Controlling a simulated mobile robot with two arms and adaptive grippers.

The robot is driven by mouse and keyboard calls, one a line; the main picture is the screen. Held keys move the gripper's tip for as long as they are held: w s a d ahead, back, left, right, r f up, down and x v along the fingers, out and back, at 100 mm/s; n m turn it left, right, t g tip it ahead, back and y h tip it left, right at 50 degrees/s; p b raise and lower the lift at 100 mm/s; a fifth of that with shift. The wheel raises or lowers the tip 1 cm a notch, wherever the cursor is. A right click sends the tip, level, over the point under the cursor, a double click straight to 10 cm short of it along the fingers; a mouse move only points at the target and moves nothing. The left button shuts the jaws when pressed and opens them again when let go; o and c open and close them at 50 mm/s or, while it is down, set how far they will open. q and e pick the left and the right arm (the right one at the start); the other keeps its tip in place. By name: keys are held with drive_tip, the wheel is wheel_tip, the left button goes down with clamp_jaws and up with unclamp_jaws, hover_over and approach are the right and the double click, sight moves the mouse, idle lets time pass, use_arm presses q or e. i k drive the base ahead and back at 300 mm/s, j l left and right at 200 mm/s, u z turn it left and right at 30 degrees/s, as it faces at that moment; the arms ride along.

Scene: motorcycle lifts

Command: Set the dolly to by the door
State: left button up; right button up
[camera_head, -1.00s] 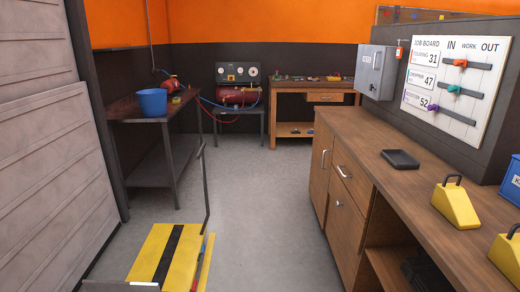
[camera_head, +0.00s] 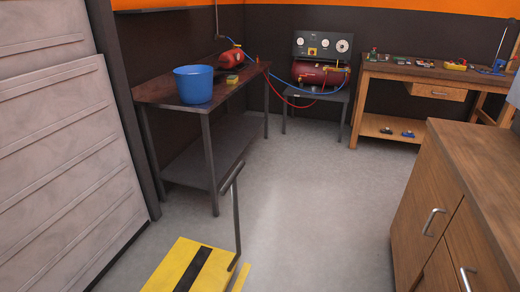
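A low yellow platform with a black stripe (camera_head: 183,268) is at the bottom of the head view, left of the middle. A dark upright handle (camera_head: 236,215) stands at its right side; together they look like the dolly. The platform's near part is cut off by the frame edge. A grey panelled door (camera_head: 65,150) fills the left side, with a strip of floor between it and the platform. Neither of my grippers is in view.
A dark metal bench (camera_head: 150,92) with a blue bucket (camera_head: 194,85) stands beyond the dolly. A red compressor (camera_head: 318,74) and a wooden workbench (camera_head: 400,77) line the back. A wooden cabinet (camera_head: 440,205) bounds the right. The middle floor (camera_head: 315,200) is clear.

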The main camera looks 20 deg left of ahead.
sight(190, 265)
drive_tip(key=i+u, duration=0.15)
drive_tip(key=i, duration=0.35)
drive_tip(key=i+l+u, duration=0.2)
drive_tip(key=i, duration=0.35)
drive_tip(key=i+l+u, duration=0.15)
drive_tip(key=i, duration=0.35)
drive_tip(key=i+l+u, duration=0.2)
drive_tip(key=i, duration=0.3)
drive_tip(key=l, duration=0.1)
